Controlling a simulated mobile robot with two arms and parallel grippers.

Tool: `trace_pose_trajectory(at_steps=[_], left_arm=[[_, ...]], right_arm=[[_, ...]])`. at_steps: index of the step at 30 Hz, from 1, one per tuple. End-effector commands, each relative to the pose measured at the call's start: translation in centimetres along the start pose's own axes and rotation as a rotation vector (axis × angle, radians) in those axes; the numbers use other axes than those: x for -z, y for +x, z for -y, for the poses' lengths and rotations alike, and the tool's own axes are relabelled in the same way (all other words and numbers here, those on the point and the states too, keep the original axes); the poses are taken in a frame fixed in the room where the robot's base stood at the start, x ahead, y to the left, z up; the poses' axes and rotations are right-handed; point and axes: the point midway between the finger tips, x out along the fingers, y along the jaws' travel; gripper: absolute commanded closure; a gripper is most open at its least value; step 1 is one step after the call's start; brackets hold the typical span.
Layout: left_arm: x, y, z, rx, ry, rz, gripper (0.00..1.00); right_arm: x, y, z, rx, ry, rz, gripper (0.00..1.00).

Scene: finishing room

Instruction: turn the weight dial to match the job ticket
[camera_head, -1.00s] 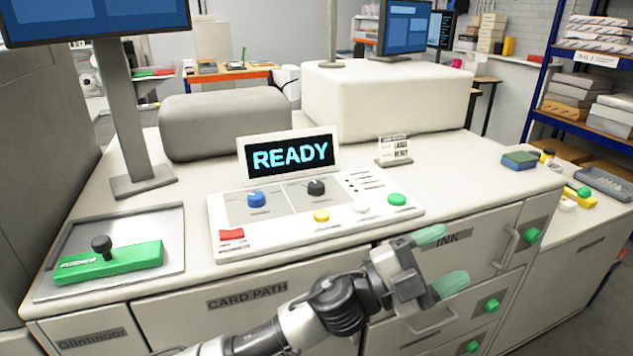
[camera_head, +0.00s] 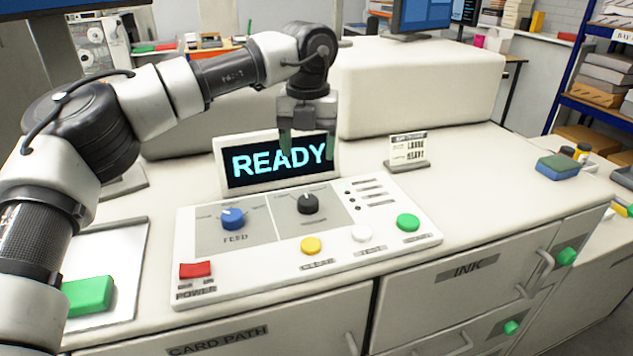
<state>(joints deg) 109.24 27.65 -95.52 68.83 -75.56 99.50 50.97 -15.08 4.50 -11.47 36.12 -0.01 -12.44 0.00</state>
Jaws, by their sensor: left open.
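The control panel (camera_head: 280,285) lies on the machine's top. It carries a blue dial (camera_head: 233,218) marked FEED and a black dial (camera_head: 308,204) whose label is too small to read. The job ticket (camera_head: 408,147) stands in a small holder behind the panel's right end; its text is too small to read surely. My left gripper (camera_head: 307,148) points down in front of the READY display (camera_head: 238,180), above and behind the black dial. It is open, empty and apart from the dial. My right gripper is not in view.
The panel also has a red power switch (camera_head: 195,270) and yellow (camera_head: 311,245), white (camera_head: 361,233) and green (camera_head: 408,222) buttons. A blue-green sponge (camera_head: 558,167) lies at the right. A large white housing (camera_head: 420,85) stands behind.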

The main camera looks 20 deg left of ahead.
Motion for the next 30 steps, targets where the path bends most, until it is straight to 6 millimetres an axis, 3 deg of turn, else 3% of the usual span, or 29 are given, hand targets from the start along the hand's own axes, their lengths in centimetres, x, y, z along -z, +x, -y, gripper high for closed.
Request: trace_pose_trajectory(at_steps=[9,11,14,21,30], left_arm=[[0.2,5.2,0.1,0.000,0.005,-0.005,0.31],[0.1,6.3,0.1,0.001,0.005,-0.004,0.31],[0.2,7.9,0.1,0.002,0.006,-0.004,0.31],[0.1,10.2,0.2,0.003,0.006,-0.001,0.31],[0.1,10.4,0.2,0.004,0.006,-0.001,0.31]], right_arm=[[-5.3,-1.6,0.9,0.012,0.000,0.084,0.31],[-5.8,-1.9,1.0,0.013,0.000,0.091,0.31],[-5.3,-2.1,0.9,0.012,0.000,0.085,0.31],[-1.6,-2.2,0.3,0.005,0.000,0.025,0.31],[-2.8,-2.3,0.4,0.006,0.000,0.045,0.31]])
